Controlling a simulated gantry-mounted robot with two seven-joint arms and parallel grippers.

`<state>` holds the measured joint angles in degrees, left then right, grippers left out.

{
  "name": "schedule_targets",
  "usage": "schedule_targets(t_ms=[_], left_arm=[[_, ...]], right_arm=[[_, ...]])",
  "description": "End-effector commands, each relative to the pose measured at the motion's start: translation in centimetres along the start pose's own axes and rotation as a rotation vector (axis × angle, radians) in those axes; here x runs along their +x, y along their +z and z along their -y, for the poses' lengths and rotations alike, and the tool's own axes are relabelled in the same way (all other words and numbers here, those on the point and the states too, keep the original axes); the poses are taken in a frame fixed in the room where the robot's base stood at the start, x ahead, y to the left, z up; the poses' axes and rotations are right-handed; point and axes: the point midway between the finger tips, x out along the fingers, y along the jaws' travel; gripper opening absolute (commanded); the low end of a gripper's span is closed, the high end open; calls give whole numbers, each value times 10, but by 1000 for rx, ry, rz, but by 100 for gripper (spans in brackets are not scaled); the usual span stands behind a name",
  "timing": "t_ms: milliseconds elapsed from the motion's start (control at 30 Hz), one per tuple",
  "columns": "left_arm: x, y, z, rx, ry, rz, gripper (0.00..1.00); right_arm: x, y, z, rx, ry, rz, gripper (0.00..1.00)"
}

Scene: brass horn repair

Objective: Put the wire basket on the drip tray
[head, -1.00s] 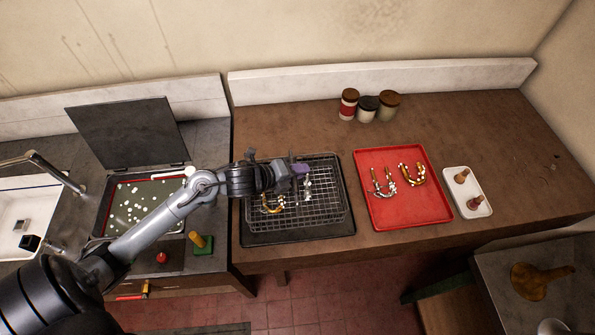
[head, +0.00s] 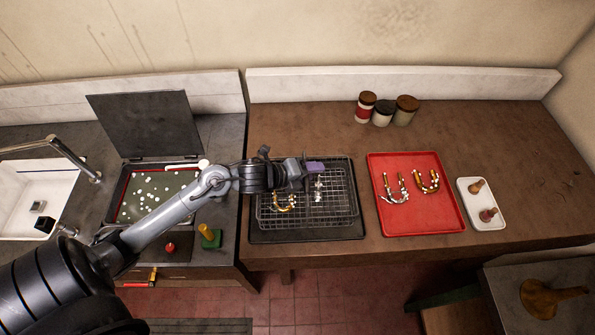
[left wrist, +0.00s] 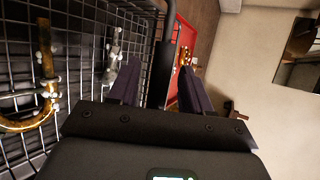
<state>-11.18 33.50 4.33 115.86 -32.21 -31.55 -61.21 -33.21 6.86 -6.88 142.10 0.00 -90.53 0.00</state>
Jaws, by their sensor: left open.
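The wire basket (head: 335,215) sits over the black drip tray (head: 308,237), within its outline, and looks level on it. Inside the basket lie a brass U-shaped tube (head: 283,206) and a silvery part (head: 319,190). My left gripper (head: 315,168) is above the basket's back part, with its purple fingers apart. In the left wrist view the basket mesh (left wrist: 75,75) fills the left, and a dark bar (left wrist: 165,60) shows between the open fingers (left wrist: 158,88). Contact there is unclear. My right gripper is out of view.
Right of the drip tray is a red tray (head: 425,222) with U-shaped tubes, then a white dish (head: 475,215). Several jars (head: 383,113) stand behind. Left is an open-lidded basin (head: 155,195) with white bits, and a sink (head: 30,190). Bare wood lies at the far right.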

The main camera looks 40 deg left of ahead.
Motion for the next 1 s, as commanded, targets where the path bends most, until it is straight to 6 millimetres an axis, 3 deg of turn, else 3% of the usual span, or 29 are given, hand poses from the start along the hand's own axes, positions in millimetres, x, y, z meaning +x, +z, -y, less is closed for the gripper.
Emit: schedule_targets(t_ms=[600,1000], left_arm=[[-92,-1,-1,3,3,-2,49],[-118,0,0,1,1,-1,49]], right_arm=[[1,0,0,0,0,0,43],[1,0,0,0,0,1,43]])
